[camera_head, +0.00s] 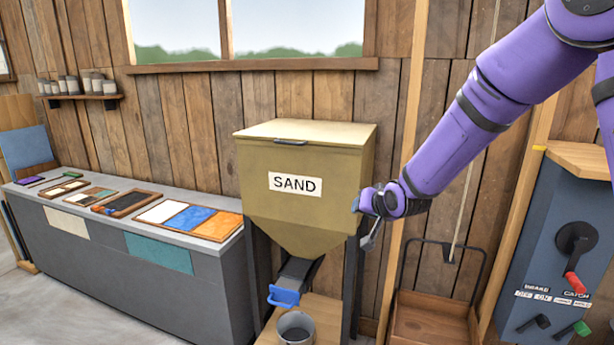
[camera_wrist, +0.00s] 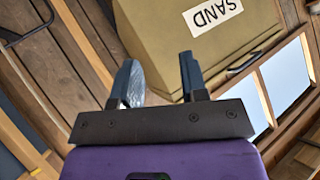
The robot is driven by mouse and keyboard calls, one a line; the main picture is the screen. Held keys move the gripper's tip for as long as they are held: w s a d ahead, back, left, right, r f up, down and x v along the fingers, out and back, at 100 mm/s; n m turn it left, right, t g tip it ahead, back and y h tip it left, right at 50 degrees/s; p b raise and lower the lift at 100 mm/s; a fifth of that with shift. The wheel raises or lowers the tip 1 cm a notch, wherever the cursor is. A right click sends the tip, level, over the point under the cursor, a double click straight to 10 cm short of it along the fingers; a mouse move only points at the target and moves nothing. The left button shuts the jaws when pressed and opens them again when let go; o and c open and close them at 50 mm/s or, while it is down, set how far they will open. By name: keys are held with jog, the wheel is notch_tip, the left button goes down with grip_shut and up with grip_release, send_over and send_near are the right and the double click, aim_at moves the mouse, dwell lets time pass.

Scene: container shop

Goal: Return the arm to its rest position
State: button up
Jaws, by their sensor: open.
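My purple arm (camera_head: 500,95) reaches in from the upper right of the head view. My gripper (camera_head: 364,220) is at its end, by the right side of the tan sand bin (camera_head: 305,222). In the wrist view my gripper (camera_wrist: 158,72) has its two dark fingers apart with nothing between them. The bin (camera_wrist: 165,30) appears tilted beyond the fingers, with its SAND label upside down. I cannot tell whether a finger touches the bin.
A bucket (camera_head: 296,328) stands under the bin's chute with the blue handle (camera_head: 284,296). A grey counter (camera_head: 150,262) with trays runs along the left. A brown cart (camera_head: 430,318) stands right of the bin. A blue-grey lever panel (camera_head: 560,240) is at the far right.

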jog(key=s+d+r+g+h, duration=0.1)
jog(key=s+d+r+h, duration=0.1)
jog(key=s+d+r, duration=0.45)
jog(key=s+d+r+g+h, duration=0.15)
jog(key=s+d+r, duration=0.25)
jog(key=s+r, duration=0.55)
jog(key=s+d+g, duration=0.1)
jog(key=s+d, duration=0.1)
jog(key=s, duration=1)
jog(key=s+d+n+g, duration=0.1)
jog(key=s+d+g, duration=0.1)
jog(key=s, duration=1)
jog(key=shift+s+d+f, duration=0.2)
jog(key=shift+d+f, duration=0.05)
jog(key=shift+d, duration=0.2)
